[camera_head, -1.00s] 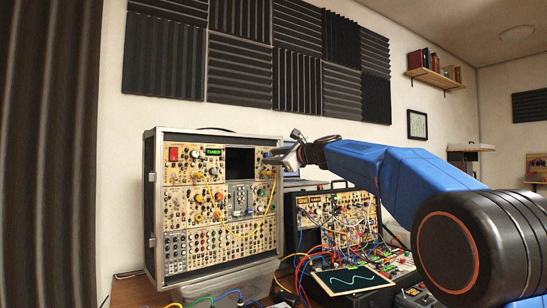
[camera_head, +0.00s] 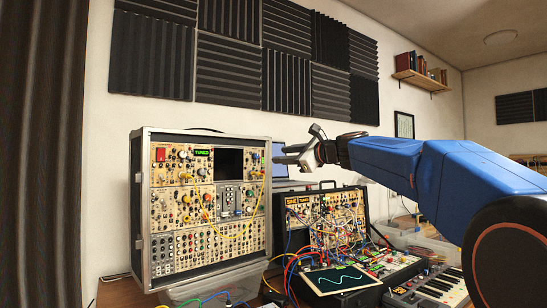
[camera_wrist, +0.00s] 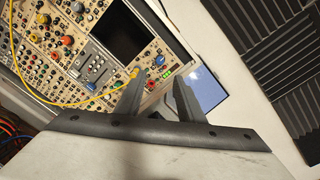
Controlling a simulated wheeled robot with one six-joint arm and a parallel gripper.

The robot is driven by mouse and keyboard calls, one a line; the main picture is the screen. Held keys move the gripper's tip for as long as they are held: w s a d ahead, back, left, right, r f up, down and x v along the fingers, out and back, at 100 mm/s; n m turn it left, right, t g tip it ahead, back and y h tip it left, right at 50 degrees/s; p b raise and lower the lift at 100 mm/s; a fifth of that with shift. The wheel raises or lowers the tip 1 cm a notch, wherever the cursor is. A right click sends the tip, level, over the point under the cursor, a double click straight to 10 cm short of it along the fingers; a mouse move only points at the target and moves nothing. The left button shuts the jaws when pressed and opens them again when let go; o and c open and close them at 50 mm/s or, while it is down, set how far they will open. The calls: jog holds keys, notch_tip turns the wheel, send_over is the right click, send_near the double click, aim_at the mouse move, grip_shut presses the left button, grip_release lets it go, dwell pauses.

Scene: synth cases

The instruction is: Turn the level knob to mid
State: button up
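A tall modular synth rack (camera_head: 139,225) in a grey case stands left of centre, its cream panels crowded with small knobs. It also fills the upper left of the wrist view (camera_wrist: 75,60). Which knob is the level knob I cannot tell; the labels are too small to read. My gripper (camera_head: 290,147) is at the rack's upper right edge in the head view, apart from the panel. In the wrist view my gripper (camera_wrist: 158,76) has its two fingers spread with nothing between them, pointing at the rack's edge beside a dark screen (camera_wrist: 115,32).
A yellow cable (camera_wrist: 60,101) loops across the rack's front. A smaller synth case (camera_head: 290,240) with tangled cables, a tablet with a wave trace (camera_head: 342,279) and a keyboard (camera_head: 432,288) stand to the right. A laptop (camera_head: 279,162) is behind the gripper.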

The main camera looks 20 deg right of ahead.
jog(key=v, duration=0.6)
jog(key=shift+w+f, duration=0.1)
dwell(0.3)
